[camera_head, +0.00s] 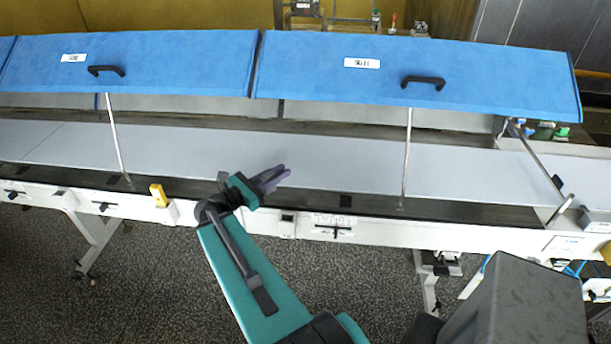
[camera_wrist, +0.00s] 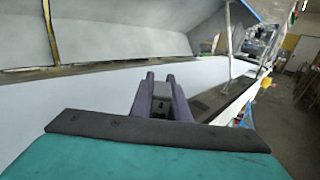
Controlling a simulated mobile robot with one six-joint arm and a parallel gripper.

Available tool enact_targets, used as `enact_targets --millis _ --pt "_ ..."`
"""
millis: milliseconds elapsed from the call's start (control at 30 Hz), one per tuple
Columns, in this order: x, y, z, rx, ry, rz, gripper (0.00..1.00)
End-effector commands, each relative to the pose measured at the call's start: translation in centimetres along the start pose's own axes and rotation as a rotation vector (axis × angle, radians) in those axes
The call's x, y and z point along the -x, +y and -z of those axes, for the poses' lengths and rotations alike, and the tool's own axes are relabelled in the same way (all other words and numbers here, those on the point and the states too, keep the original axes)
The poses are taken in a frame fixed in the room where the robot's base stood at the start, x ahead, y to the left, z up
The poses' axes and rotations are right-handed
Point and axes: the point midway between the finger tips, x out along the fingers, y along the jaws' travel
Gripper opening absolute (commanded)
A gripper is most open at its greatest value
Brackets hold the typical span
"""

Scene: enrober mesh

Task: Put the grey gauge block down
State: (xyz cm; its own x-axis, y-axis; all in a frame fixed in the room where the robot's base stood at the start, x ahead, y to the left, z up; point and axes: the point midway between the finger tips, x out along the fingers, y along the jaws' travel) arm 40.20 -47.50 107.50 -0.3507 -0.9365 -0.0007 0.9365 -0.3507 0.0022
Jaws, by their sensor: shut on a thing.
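My gripper (camera_head: 272,179) is above the front part of the long pale grey belt (camera_head: 330,155), its purple fingers pointing right and slightly up in the head view. In the wrist view my gripper (camera_wrist: 160,80) is shut on the grey gauge block (camera_wrist: 161,90), of which only a small grey part shows between the fingers. In the head view the block is too small or hidden to make out. I cannot tell the exact gap between the fingers and the belt.
Blue lids (camera_head: 420,75) with black handles are propped open over the belt by thin struts (camera_head: 407,155). A yellow item (camera_head: 158,195) is on the white front rail. A grey box (camera_head: 595,221) is at the right end. The middle of the belt is clear.

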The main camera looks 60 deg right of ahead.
Motion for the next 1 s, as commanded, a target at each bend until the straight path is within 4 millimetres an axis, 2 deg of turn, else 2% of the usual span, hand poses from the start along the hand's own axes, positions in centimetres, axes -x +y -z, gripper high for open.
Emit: enact_targets --millis 33,200,500,800,1000 --pt "1.4 1.0 -0.1 0.000 -0.001 -0.032 0.00" --pt "5.7 3.8 -0.4 0.000 0.000 -0.128 0.00" --pt "14.0 7.8 -0.9 0.000 -0.001 -0.298 0.00" --pt "22.9 10.5 -1.5 -0.001 -0.001 -0.468 0.00" --pt "29.1 11.5 -1.8 0.000 -0.001 -0.581 0.00"
